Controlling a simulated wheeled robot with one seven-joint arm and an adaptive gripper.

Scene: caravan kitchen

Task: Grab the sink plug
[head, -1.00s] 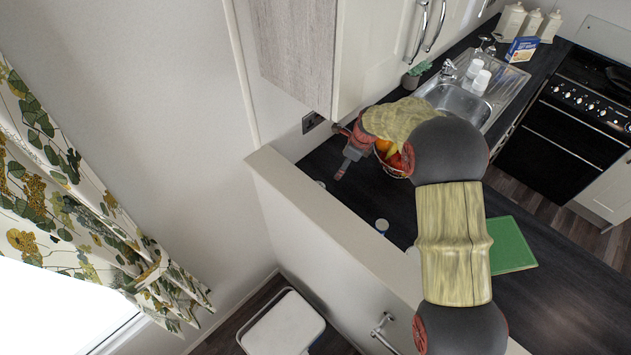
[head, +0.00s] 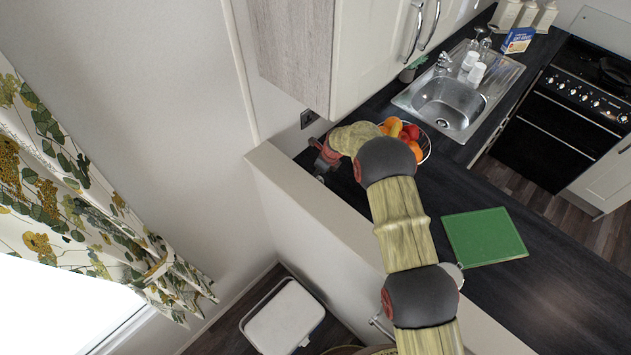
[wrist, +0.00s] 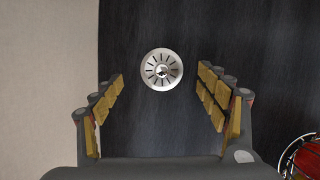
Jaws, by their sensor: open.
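In the head view my gripper (head: 324,163) is over the far left end of the worktop. I cannot make out the plug clearly there.
A fruit bowl (head: 425,148) stands right of my gripper; its edge shows in the wrist view (wrist: 290,158). A pale ledge (head: 300,205) borders the worktop on the left. A green board (head: 484,237) and the sink (head: 447,104) are farther right. A wall cupboard (head: 295,50) hangs above.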

